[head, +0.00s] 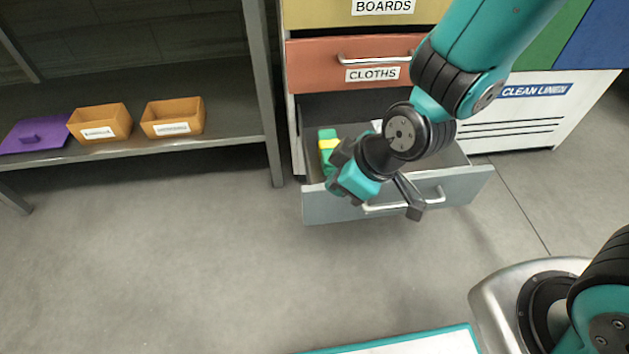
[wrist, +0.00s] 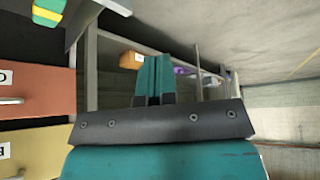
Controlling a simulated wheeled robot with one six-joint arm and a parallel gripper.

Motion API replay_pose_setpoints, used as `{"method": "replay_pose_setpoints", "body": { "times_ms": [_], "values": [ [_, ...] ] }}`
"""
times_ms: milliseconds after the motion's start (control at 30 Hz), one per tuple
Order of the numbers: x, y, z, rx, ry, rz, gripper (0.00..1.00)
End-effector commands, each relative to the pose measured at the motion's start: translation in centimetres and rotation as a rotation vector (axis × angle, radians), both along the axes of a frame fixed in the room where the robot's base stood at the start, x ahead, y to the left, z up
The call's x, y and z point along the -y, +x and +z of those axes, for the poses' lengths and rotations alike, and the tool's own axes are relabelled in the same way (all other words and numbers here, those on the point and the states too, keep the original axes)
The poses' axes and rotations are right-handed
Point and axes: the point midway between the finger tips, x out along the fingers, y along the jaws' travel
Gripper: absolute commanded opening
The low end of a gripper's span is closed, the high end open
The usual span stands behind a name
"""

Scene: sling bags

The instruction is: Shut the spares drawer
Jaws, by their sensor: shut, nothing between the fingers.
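The grey bottom drawer (head: 330,207) stands pulled out below the drawer marked CLOTHS; I read no label on its front. Its silver handle (head: 437,196) is partly covered by my arm. A green and yellow item (head: 327,146) lies in its left part, and something pale shows farther right. In the wrist view the drawer's grey edge (wrist: 88,14) and the green and yellow item (wrist: 46,12) are at the upper left. My gripper (head: 352,184) is over the left part of the drawer front, with its teal fingers (wrist: 153,72) together and empty. I cannot tell whether it touches the drawer.
The CLOTHS drawer (head: 310,66) and the BOARDS drawer (head: 310,12) above look shut. A grey shelf (head: 220,130) at left holds two orange bins (head: 100,125) (head: 172,118) and a purple lid (head: 33,136). A CLEAN LINEN unit (head: 530,120) stands right. Floor in front is clear.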

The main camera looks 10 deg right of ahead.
Motion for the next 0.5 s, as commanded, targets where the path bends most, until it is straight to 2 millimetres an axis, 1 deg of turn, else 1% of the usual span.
{"method": "replay_pose_setpoints", "body": {
  "times_ms": [100, 200, 300, 500],
  "values": [
    [0.1, 0.0, -2.5, 0.127, -0.071, 0.110, 0.00],
    [0.5, -0.2, -4.3, 0.230, -0.124, 0.194, 0.00],
    [0.8, -0.6, -5.5, 0.306, -0.162, 0.258, 0.00],
    [1.0, -0.8, -6.8, 0.374, -0.194, 0.313, 0.00]
  ]
}}
